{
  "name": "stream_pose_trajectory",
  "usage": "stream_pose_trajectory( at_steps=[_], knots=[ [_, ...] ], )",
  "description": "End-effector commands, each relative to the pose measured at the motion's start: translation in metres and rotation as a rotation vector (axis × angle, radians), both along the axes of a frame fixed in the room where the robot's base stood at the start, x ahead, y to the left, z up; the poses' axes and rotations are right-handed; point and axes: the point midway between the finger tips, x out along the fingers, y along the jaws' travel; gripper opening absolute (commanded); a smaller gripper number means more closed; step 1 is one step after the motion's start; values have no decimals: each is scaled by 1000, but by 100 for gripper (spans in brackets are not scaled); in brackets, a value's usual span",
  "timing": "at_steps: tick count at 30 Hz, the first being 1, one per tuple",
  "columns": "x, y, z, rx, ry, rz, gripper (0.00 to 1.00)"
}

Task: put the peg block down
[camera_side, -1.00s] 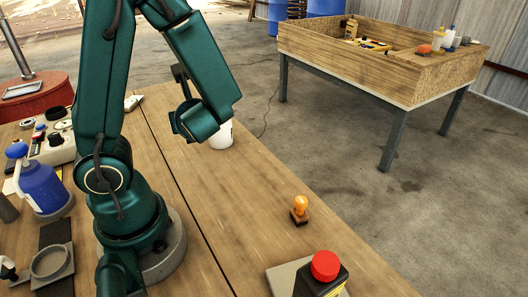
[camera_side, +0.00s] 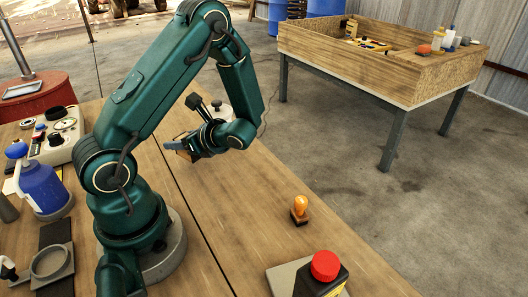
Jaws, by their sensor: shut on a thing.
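My gripper (camera_side: 183,146) is low over the wooden table, left of the middle of the side view, and points left. It is shut on a small brown block, the peg block (camera_side: 187,155), at its fingertips. The block is small and partly covered by the fingers, so its pegs cannot be made out. I cannot tell whether it touches the table or hangs just above it.
A white container (camera_side: 218,108) stands behind my wrist, partly hidden. An orange-handled stamp (camera_side: 300,209) and a red button box (camera_side: 325,267) are at the front right. A blue jug (camera_side: 41,187) is at the left. The table's middle is mostly clear.

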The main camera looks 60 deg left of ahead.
Motion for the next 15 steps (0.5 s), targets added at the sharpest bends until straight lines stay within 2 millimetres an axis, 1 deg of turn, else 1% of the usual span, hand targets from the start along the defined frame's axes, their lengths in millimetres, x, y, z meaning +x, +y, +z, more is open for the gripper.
stream_pose_trajectory(
  at_steps=[6, 9, 15],
  knots=[
    [0, 0, -25, -1, 5, -3, 0],
    [0, 0, -34, 0, 4, -2, 0],
    [0, 0, -38, -1, -1, -1, 0]
  ],
)
